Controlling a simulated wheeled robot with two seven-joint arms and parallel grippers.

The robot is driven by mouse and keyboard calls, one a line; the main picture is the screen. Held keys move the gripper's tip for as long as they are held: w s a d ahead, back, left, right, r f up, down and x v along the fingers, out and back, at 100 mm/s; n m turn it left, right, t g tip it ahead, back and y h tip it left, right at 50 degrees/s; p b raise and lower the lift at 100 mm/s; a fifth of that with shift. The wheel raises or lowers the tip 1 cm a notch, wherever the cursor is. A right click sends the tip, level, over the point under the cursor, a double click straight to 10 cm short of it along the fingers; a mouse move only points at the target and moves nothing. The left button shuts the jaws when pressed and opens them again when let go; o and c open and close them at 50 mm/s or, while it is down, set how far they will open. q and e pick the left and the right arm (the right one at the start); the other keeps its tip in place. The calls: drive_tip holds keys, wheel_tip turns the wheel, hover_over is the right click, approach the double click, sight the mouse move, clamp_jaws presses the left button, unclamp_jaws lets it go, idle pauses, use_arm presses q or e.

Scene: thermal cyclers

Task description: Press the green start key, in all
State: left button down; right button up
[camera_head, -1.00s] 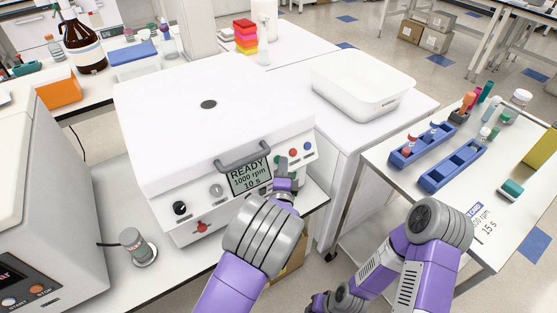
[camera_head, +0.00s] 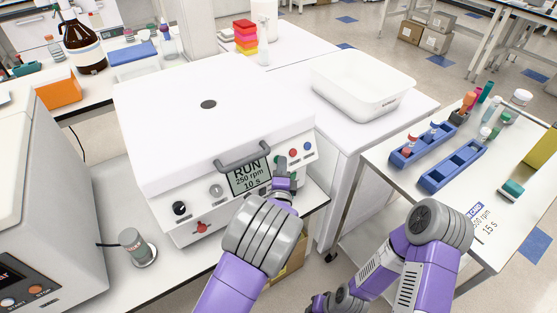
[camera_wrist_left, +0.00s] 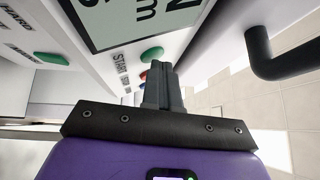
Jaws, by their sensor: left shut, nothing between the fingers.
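The white centrifuge-like machine (camera_head: 205,120) stands on the left bench with its lid down. Its display (camera_head: 249,177) reads RUN, 250 rpm, 10 s. My left gripper (camera_head: 281,164) is shut and empty at the front panel, just right of the display. In the left wrist view the green key (camera_wrist_left: 152,55) labelled START shows right by the shut fingertips (camera_wrist_left: 160,68); whether they touch it I cannot tell. Another green key (camera_wrist_left: 50,58) is farther left in that view. My right arm shows at the lower right in the head view, but its gripper is not visible.
A lid handle (camera_head: 243,155) juts out above the display. Red (camera_head: 293,153) and blue (camera_head: 308,146) buttons are right of my fingers. A white tub (camera_head: 362,85) stands behind. A card on the right bench (camera_head: 482,222) is partly hidden and shows 15 s.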

use_arm(q)
drive_tip(key=shift+s+d+r, duration=0.35)
drive_tip(key=shift+s, duration=0.2)
drive_tip(key=shift+p, duration=0.3)
drive_tip(key=s+d+r+p, duration=0.1)
drive_tip(key=s, duration=0.1)
drive_tip(key=s+d+r+p, duration=0.1)
drive_tip(key=shift+s+d, duration=0.35)
idle(0.5)
drive_tip(key=s+a+f+n+g+p, duration=0.1)
drive_tip(key=s+a+f+n+g, duration=0.3)
drive_tip(key=f, duration=0.6)
drive_tip(key=s+a+f+n+g+p, duration=0.15)
drive_tip(key=a+f+n+g, duration=0.35)
drive_tip(key=f, duration=0.5)
drive_tip(key=s+f+n+g+h, duration=0.2)
drive_tip(key=s+f+n+g, duration=0.2)
drive_tip(key=s, duration=0.7)
drive_tip(key=s+a+f+n+g+h, duration=0.1)
drive_tip(key=s+f+n+g, duration=0.3)
drive_tip(key=s+n, duration=0.4)
drive_tip(key=s+g+h, duration=0.1)
drive_tip(key=s, duration=0.3)
drive_tip(key=shift+a+g+p, duration=0.2)
drive_tip(key=shift+g+p, duration=0.1)
drive_tip(key=shift+p, duration=0.05)
